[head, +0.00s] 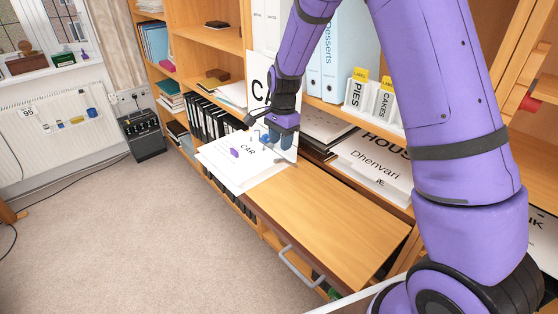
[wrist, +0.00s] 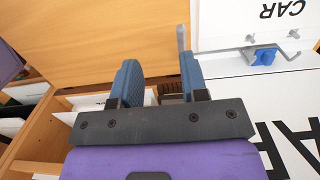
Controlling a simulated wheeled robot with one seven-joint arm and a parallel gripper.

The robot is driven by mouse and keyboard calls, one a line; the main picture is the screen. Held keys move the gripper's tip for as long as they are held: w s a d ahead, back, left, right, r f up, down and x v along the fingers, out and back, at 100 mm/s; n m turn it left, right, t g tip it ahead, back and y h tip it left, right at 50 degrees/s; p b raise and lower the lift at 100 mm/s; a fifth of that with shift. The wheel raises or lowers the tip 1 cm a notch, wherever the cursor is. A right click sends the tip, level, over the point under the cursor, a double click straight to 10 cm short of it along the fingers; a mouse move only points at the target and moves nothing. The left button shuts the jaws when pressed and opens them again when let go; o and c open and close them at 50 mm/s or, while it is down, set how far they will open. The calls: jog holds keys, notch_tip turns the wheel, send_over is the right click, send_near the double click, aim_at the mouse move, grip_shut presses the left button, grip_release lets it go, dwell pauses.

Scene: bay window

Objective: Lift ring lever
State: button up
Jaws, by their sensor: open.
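An open white binder with a page marked CAR (head: 245,148) lies on the wooden surface below my gripper (head: 280,141). In the wrist view its white page (wrist: 225,20) is at the upper right, with metal ring parts (wrist: 293,35) and a blue piece (wrist: 265,57) along its edge. A thin grey upright bar, seemingly the ring lever (wrist: 182,38), shows at the tip of the right finger; I cannot tell whether they touch. My gripper is open, its two blue fingers (wrist: 158,65) apart with nothing seen held between them.
The wooden drop-down board (head: 330,207) is bare to the right of the binder, with a handle (head: 300,267) at its front. Shelves with black folders (head: 210,122) are at the left. Carpet (head: 130,230) is clear in front.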

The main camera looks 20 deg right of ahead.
aim_at(276, 159)
jog(key=shift+h, duration=0.3)
jog(key=w+f, duration=0.1)
jog(key=f, duration=0.5)
jog(key=w+f, duration=0.1)
jog(key=f, duration=0.2)
jog(key=shift+w+a+f, duration=0.2)
jog(key=shift+w+a, duration=0.1)
jog(key=shift+a, duration=0.05)
grip_shut()
